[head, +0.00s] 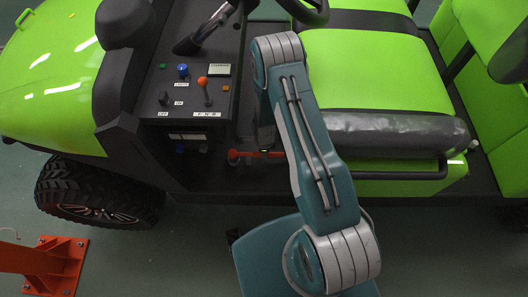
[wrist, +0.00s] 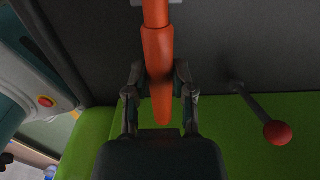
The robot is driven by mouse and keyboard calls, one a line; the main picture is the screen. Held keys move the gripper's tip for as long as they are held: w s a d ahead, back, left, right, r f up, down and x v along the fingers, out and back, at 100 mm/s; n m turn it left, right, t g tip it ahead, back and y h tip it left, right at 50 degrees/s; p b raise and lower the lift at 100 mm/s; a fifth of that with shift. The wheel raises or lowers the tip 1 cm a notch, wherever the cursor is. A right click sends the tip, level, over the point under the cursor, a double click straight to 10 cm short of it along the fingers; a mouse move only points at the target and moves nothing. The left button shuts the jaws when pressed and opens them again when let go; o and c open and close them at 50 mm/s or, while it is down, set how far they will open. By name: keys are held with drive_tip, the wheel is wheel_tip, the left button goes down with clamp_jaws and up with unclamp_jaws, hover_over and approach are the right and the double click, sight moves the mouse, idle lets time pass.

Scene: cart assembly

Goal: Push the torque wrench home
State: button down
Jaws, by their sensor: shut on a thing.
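The torque wrench (wrist: 158,50) has an orange handle that runs down from the top middle of the wrist view. My gripper (wrist: 160,78) is shut on this handle, with one finger on each side and the rounded handle end between them. In the head view an orange-red bar (head: 248,154), which looks like the wrench, lies level below the dashboard by the cart floor. My arm hides its right part. My gripper is mostly hidden behind my arm there. How the wrench's far end is seated cannot be seen.
The dark control panel (head: 190,95) carries small knobs and an orange-knobbed lever (head: 203,82). A green seat (head: 375,75) with a grey front edge stands right of my arm. A rod with a red ball (wrist: 277,132) sticks out right of my gripper. An orange post base (head: 50,262) stands lower left.

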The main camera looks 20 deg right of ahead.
drive_tip(key=shift+f, duration=0.7)
drive_tip(key=shift+c, duration=2)
unclamp_jaws()
wheel_tip(320, 180, up, 12)
drive_tip(key=shift+f, duration=0.1)
